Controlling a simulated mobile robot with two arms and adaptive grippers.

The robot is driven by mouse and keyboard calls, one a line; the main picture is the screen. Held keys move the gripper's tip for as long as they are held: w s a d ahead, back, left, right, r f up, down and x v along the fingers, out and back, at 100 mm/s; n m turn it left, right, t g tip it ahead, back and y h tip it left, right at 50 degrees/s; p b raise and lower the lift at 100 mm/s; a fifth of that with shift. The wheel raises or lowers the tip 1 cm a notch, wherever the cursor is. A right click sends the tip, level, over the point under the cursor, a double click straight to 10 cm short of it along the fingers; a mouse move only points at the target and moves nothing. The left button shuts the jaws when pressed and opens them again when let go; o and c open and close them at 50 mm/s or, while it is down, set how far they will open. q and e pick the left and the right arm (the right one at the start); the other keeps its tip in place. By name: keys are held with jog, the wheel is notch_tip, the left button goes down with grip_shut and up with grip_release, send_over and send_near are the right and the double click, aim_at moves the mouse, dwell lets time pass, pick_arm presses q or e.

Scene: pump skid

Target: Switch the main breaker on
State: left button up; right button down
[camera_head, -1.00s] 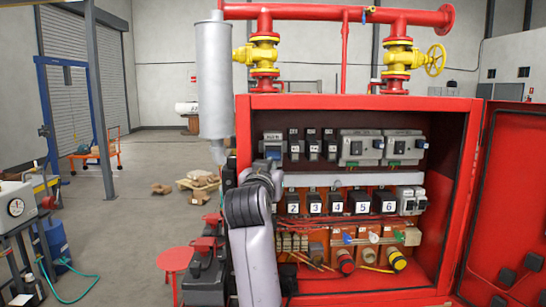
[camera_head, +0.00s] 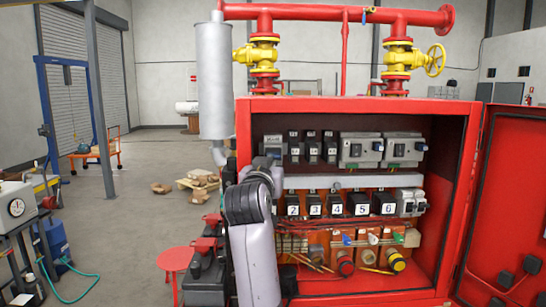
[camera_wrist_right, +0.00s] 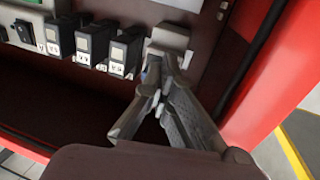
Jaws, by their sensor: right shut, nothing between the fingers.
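The main breaker (camera_head: 272,142) is a light grey block at the left end of the upper row in the red cabinet. In the head view my right arm's wrist covers the area just below it. In the right wrist view the main breaker (camera_wrist_right: 170,38) is at top centre, beside the small black breakers. My right gripper (camera_wrist_right: 154,70) is shut and empty, its fingertips right at the breaker's face. The fingers hide the breaker's lever, so its position and any contact cannot be told. My left gripper is not in view.
The open cabinet door (camera_head: 510,190) stands at the right. Small black breakers (camera_head: 312,147) and two wide grey breakers (camera_head: 361,150) fill the upper row. Numbered black blocks (camera_head: 337,205) sit below. The cabinet's red side wall (camera_wrist_right: 255,80) is close to my right gripper.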

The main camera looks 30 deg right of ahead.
jog(key=shift+d+r, duration=0.1)
jog(key=shift+r+p, duration=0.35)
jog(key=shift+p, duration=0.05)
jog(key=shift+r, duration=0.1)
jog(key=d+v, duration=0.1)
jog(key=v, duration=0.5)
jog(key=shift+s+a+f+b, duration=0.2)
jog(key=shift+s+f+b, duration=0.15)
jog(key=shift+s, duration=0.2)
jog(key=shift+d, duration=0.1)
